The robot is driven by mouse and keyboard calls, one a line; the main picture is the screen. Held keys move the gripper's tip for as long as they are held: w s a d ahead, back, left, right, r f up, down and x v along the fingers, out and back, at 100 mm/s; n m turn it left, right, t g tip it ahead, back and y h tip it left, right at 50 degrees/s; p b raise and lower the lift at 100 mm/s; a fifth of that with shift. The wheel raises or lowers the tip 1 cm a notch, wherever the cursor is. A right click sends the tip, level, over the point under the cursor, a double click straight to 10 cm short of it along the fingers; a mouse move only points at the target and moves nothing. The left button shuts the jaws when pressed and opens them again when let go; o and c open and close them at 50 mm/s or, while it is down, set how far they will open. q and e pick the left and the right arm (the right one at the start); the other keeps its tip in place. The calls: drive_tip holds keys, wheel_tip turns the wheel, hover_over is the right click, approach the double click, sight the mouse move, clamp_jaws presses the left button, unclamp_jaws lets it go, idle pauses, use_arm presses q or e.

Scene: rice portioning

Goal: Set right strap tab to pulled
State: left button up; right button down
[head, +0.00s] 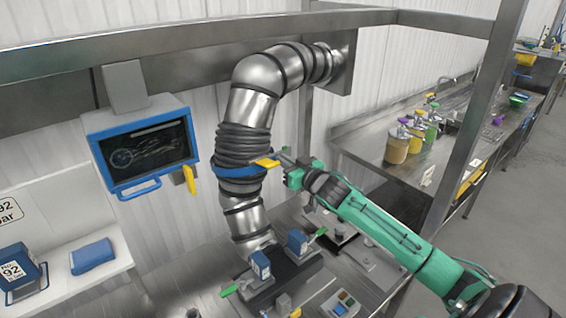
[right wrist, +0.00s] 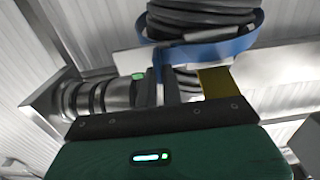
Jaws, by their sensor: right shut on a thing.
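A blue strap (head: 240,172) goes around the black ribbed sleeve (head: 243,143) of the steel duct in the head view. A yellow strap tab (head: 267,163) sticks out at the strap's right side. My right gripper (head: 281,158) reaches in from the right and is shut on this tab. In the right wrist view the blue strap (right wrist: 215,48) crosses the top, with the yellow tab (right wrist: 216,83) beside my right gripper's fingers (right wrist: 167,85). The exact contact is partly hidden. My left gripper is not in view.
A blue-framed screen (head: 147,150) hangs left of the duct. Below are blue blocks (head: 297,242) with green levers and a small control panel (head: 341,303). A steel post (head: 480,110) stands at right, before a counter with coloured dispensers (head: 397,146).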

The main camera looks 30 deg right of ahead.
sight(286, 151)
drive_tip(key=d, duration=0.3)
drive_tip(key=shift+w+d, duration=0.15)
drive_tip(key=shift+d, duration=0.2)
drive_tip(key=c, duration=1.6)
unclamp_jaws()
drive_tip(key=shift+o, duration=0.2)
drive_tip(key=shift+a, duration=0.1)
drive_tip(key=shift+s+f+b, duration=0.2)
drive_tip(key=shift+s+b, duration=0.25)
drive_tip(key=shift+s, duration=0.15)
drive_tip(key=s+d+b, duration=0.1)
drive_tip(key=s+b, duration=0.3)
drive_tip(key=s, duration=0.8)
drive_tip(key=shift+s+r+b, duration=0.2)
drive_tip(key=shift+s+b, duration=0.1)
drive_tip(key=shift+b, duration=0.05)
